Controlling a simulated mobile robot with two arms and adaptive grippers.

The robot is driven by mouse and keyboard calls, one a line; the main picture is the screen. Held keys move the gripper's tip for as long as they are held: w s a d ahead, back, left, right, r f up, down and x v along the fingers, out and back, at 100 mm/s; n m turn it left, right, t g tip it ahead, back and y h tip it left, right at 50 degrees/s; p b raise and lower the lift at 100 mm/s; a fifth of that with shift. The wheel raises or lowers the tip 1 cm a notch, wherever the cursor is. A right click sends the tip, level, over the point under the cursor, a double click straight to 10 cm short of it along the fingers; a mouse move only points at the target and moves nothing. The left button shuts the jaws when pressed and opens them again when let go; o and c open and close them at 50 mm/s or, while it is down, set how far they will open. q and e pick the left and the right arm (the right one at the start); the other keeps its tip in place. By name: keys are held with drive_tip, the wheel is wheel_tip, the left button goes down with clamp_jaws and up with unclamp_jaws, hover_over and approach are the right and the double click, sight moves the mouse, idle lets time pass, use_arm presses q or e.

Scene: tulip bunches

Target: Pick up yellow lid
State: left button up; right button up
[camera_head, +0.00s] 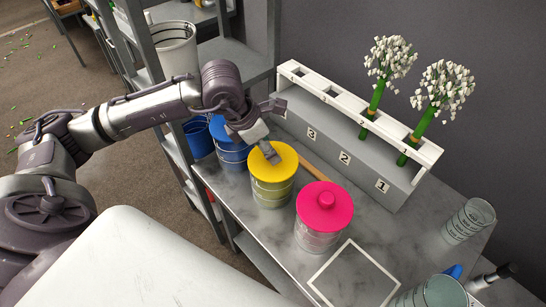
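The yellow lid (286,160) sits on a clear ribbed canister (271,195) on the grey marbled table. My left arm comes in from the left, and my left gripper (270,153) is over the lid's middle, pointing down. Its fingertips look to be at or just above the lid's top. The lid's knob is hidden behind the gripper, so I cannot tell whether the fingers are closed on it. The lid looks level and seated on its canister. My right gripper is not in view.
A pink-lidded canister (323,212) stands right of the yellow one, and a blue-lidded one (231,150) behind left. A numbered rack (345,150) holds two white flower bunches (440,88). A white-outlined square (354,278) is empty. Clear cups stand at right.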

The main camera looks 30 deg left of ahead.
use_arm(q)
drive_tip(key=p+x, duration=0.1)
drive_tip(key=x, duration=0.2)
drive_tip(key=shift+w+f, duration=0.2)
drive_tip(key=shift+w, duration=0.05)
drive_tip(key=shift+f, duration=0.15)
clamp_jaws()
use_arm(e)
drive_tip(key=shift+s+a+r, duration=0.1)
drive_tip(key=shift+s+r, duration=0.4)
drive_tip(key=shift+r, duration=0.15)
